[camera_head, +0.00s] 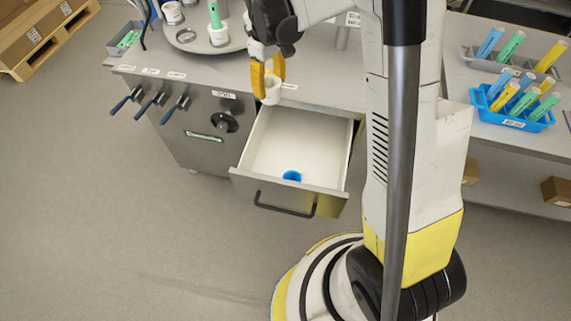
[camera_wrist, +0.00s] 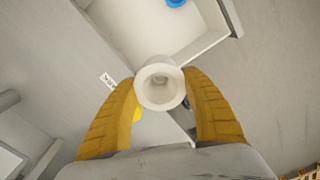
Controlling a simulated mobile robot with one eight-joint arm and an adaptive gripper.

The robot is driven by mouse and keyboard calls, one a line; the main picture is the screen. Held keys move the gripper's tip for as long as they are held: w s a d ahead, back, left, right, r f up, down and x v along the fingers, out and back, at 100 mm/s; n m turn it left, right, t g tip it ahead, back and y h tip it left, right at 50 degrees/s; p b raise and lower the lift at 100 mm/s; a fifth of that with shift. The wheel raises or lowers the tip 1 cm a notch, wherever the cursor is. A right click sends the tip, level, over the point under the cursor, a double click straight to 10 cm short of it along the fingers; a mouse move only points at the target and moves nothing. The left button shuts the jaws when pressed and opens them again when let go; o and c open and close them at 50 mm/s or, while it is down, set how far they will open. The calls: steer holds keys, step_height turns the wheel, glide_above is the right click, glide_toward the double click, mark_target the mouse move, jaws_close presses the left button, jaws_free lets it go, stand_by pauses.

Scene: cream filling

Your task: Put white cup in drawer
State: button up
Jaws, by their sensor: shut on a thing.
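My gripper (camera_head: 266,78) has yellow fingers and is shut on the white cup (camera_head: 272,92), just above the back left corner of the open drawer. In the wrist view, the white cup (camera_wrist: 160,83) sits between the two fingertips of my gripper (camera_wrist: 162,90), with its round opening facing the camera. The drawer (camera_head: 291,160) is pulled out of the metal cabinet. A blue round thing (camera_head: 292,175) lies inside it near the front; it also shows at the top of the wrist view (camera_wrist: 175,2). The rest of the drawer floor is bare.
A round metal tray (camera_head: 187,42) on the cabinet top holds a cup with a green-handled tool (camera_head: 216,28). Several dark blue handles (camera_head: 154,104) stick out of the cabinet front. A blue rack (camera_head: 516,119) with coloured tubes stands on the right table.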

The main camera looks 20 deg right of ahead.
steer(key=shift+a+f+n+b, duration=0.2)
steer(key=shift+a+f, duration=0.1)
steer(key=shift+f, duration=0.25)
steer(key=shift+a+f+n+b, duration=0.1)
steer(key=shift+a+f+b, duration=0.15)
steer(key=shift+f, duration=0.25)
step_height(320, 180, down, 26)
steer(key=b, duration=1)
steer(key=shift+w, duration=0.1)
steer(key=shift+f, duration=0.2)
steer(key=o, duration=1.4)
steer(key=shift+c, duration=0.2)
